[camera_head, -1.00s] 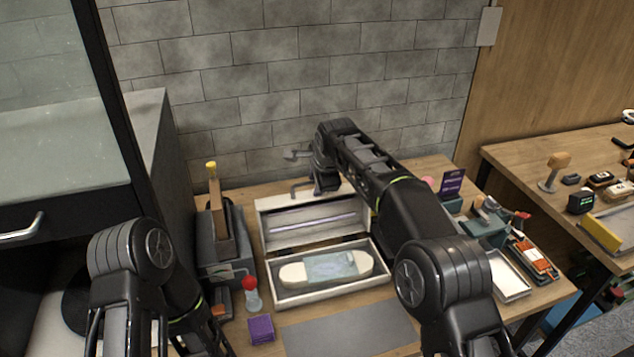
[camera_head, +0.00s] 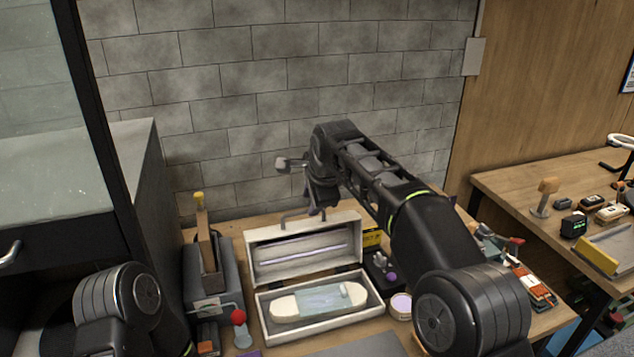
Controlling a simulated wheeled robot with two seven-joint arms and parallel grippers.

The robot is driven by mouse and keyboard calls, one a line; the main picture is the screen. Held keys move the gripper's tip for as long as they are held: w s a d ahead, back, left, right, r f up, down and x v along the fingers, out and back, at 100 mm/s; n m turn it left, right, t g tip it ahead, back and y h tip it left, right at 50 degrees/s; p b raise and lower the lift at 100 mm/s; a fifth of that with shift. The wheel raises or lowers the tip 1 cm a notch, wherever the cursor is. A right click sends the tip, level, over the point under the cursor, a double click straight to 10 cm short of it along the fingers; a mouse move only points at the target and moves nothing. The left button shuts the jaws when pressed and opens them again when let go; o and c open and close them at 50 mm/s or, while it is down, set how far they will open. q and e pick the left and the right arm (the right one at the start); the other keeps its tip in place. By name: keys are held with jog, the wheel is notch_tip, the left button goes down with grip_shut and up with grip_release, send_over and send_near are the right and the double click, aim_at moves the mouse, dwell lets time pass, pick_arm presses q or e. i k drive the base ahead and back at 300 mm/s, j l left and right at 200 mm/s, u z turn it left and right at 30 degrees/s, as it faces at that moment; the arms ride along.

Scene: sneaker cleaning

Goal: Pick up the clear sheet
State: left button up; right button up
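A pale blue, see-through sheet (camera_head: 325,298), which looks like the clear sheet, lies over the middle of a long, cream, rounded piece (camera_head: 285,308) in an open white box (camera_head: 268,335). The box lid (camera_head: 262,262) stands raised behind it. My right gripper (camera_head: 284,164) is above and behind the lid, apart from the sheet, near the wall. Its fingers are small and seen side-on, so I cannot tell whether they are open. Nothing clear shows in it. My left arm shows at the lower left, but its gripper is out of view.
A grey holder (camera_head: 228,290) with upright wooden pieces stands left of the box, with a red-topped bottle (camera_head: 239,330) in front. A round tin (camera_head: 401,305) is right of the box. A grey mat (camera_head: 360,348) lies in front. A second table (camera_head: 510,200) with tools is at right.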

aim_at(324, 299)
jog(key=k+l, duration=0.3)
jog(key=k, duration=0.15)
jog(key=k+l, duration=0.25)
jog(key=k, duration=0.25)
